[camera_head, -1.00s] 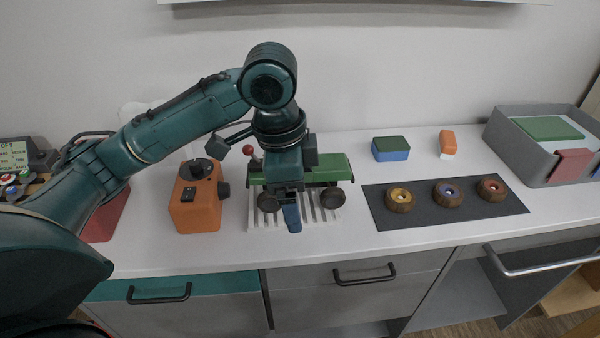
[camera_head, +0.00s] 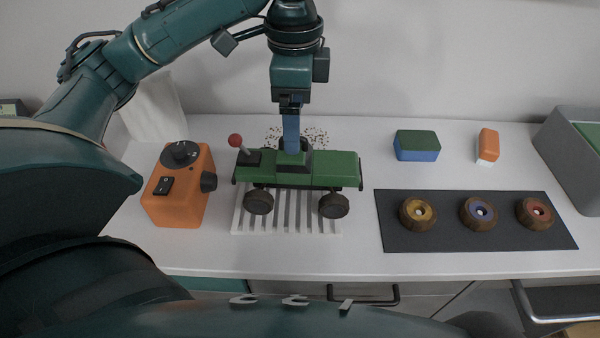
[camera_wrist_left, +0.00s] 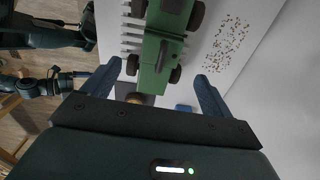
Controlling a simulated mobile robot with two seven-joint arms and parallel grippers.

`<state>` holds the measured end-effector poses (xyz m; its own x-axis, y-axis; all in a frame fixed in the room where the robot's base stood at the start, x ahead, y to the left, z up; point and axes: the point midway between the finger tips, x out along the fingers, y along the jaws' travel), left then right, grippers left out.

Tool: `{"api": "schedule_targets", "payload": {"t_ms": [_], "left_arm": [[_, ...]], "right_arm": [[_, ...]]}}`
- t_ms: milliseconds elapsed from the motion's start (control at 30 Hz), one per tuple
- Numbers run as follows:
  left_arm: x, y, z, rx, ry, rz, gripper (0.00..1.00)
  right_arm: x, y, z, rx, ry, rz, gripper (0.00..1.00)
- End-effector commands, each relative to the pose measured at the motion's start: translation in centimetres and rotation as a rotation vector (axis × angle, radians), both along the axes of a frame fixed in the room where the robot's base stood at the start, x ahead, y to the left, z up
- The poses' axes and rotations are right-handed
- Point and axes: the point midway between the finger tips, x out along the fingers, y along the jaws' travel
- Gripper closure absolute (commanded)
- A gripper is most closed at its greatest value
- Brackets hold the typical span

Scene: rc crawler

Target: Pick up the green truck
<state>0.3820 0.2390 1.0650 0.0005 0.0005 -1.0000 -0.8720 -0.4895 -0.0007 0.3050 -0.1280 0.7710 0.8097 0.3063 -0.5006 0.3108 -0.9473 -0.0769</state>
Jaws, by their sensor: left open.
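The green truck (camera_head: 335,166) stands on a white slatted rack (camera_head: 290,222), its dark wheels toward me in the head view. Its body also shows in the left wrist view (camera_wrist_left: 154,62), end-on beyond the fingers. My left gripper (camera_head: 291,145) points down at the truck's dark cab part; whether it touches cannot be told. In the left wrist view my left gripper (camera_wrist_left: 160,82) is open, its blue fingers wide apart with the truck's near end between their lines. An arm of mine shows at the left of the wrist view, its gripper too small to read.
A dark mat (camera_head: 450,238) with three wheels lies right.

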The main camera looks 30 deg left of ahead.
Motion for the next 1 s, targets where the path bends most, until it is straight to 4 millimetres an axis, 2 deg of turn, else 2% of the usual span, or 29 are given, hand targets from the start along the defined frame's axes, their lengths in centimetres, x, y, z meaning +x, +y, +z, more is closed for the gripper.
{"api": "schedule_targets", "payload": {"t_ms": [33, 100, 367, 700, 933, 1000], "left_arm": [[-0.1, -0.1, -1.3, -0.001, 0.004, -0.002, 0.15], [0.0, -0.1, -2.2, -0.001, 0.002, -0.002, 0.15], [0.0, -0.1, -3.6, -0.001, 0.000, -0.001, 0.15], [0.1, -0.3, -7.9, 0.000, 0.000, 0.000, 0.15], [0.1, -0.3, -8.0, 0.000, -0.001, -0.001, 0.15], [0.1, -0.3, -8.0, 0.000, -0.001, -0.001, 0.20]], "right_arm": [[-0.1, 0.1, -0.7, 0.007, 0.003, -0.001, 0.00], [-0.1, 0.1, -0.8, 0.016, 0.002, -0.003, 0.00], [0.3, 0.2, -0.4, 0.034, -0.012, -0.010, 0.00], [0.6, 0.2, -1.0, 0.057, -0.016, -0.022, 0.00], [0.6, 0.2, -0.9, 0.059, -0.015, -0.022, 0.00], [0.6, 0.2, -0.9, 0.058, -0.015, -0.021, 0.00]]}}
